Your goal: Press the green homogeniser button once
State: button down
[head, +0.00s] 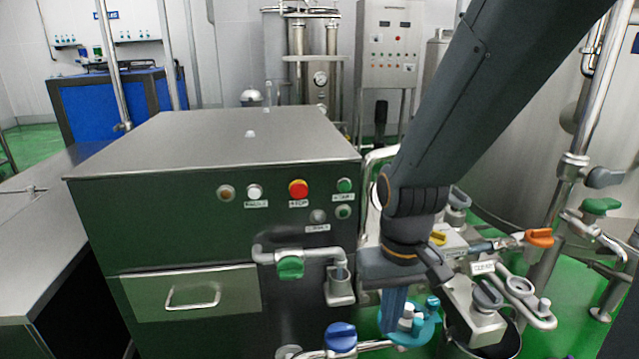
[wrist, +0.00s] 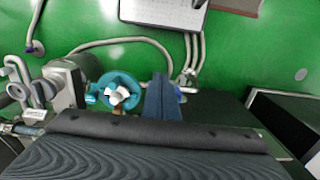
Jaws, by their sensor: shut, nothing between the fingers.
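The homogeniser is a dark cabinet with a steel top (head: 225,140) in the head view. A green button (head: 344,185), labelled START as far as I can read, sits at the right of its front panel, beside a red button (head: 298,189). A second green round part (head: 343,211) sits just below it. My gripper (head: 394,335) points down, right of the cabinet and below the panel, apart from the buttons. Its blue fingers are shut and empty; they also show in the wrist view (wrist: 160,80). The wrist view shows no buttons that I can make out.
A teal round holder (head: 428,326) with white pieces stands beside my fingers. Pipes with a green valve handle (head: 290,267) and a blue valve handle (head: 341,337) cross the cabinet's front. An orange-handled valve (head: 539,237) and more pipework crowd the right. A drawer (head: 190,293) is closed.

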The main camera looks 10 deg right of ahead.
jog(key=shift+w+a, duration=0.15)
jog(key=shift+a, duration=0.05)
jog(key=w+d+r+n+t+p, duration=0.1)
jog(key=w+d+r+t+p, duration=0.2)
jog(key=w, duration=0.4)
jog(key=w+d+r+n+t+p, duration=0.1)
jog(key=w+d+t+p, duration=0.3)
jog(key=w, duration=0.4)
jog(key=w+a+r+n+t+y+p, duration=0.2)
jog(key=w+a+r+n+y+p, duration=0.1)
jog(key=a+r+y+p, duration=0.3)
jog(key=shift+w+r+t+y+p, duration=0.15)
jog(key=shift+w+t+y+p, duration=0.35)
jog(key=shift+y+p, duration=0.4)
jog(key=shift+w, duration=0.15)
